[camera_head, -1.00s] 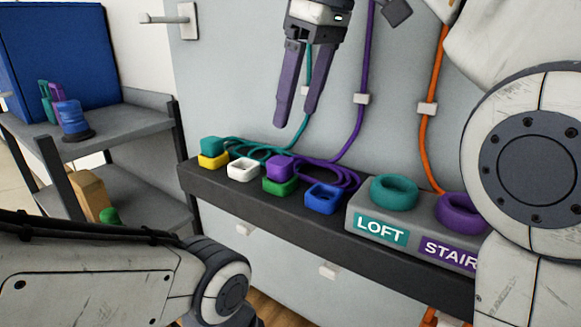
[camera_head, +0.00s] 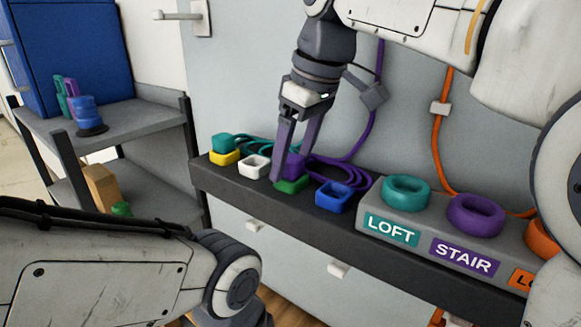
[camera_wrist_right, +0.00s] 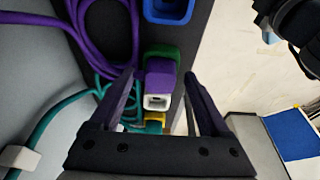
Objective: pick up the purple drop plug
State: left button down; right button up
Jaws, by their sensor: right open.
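The purple drop plug (camera_head: 295,164) sits on the green socket (camera_head: 291,185) on the dark ledge, with its purple cord coiled behind it. My right gripper (camera_head: 287,170) is open, pointing down, with its fingers at the plug. The near finger partly hides plug and socket in the head view. In the right wrist view the purple plug (camera_wrist_right: 159,73) lies between the two spread fingers of my right gripper (camera_wrist_right: 160,77). Contact cannot be made out. My left arm shows at the lower left of the head view, but its gripper does not.
On the ledge (camera_head: 240,196), a teal plug (camera_head: 222,142) on a yellow socket, a white socket (camera_head: 255,166) and a blue socket (camera_head: 333,195) flank the green one. Labelled rings, LOFT (camera_head: 406,191) and STAIR (camera_head: 476,213), stand to the right. A shelf (camera_head: 135,125) is at left.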

aim_at(295, 156)
grip_shut()
dwell(0.3)
jog(key=shift+r, duration=0.8)
jog(key=r, duration=0.1)
jog(key=d+r, duration=0.1)
jog(key=r+b, duration=0.1)
jog(key=shift+s+d+r, duration=0.1)
jog(key=shift+d, duration=0.15)
jog(key=s+d+r, duration=0.2)
jog(key=d+r, duration=0.4)
jog(key=d, duration=0.3)
jog(key=shift+s+d, duration=0.35)
jog(key=shift+d, duration=0.05)
jog(key=shift+r, duration=0.1)
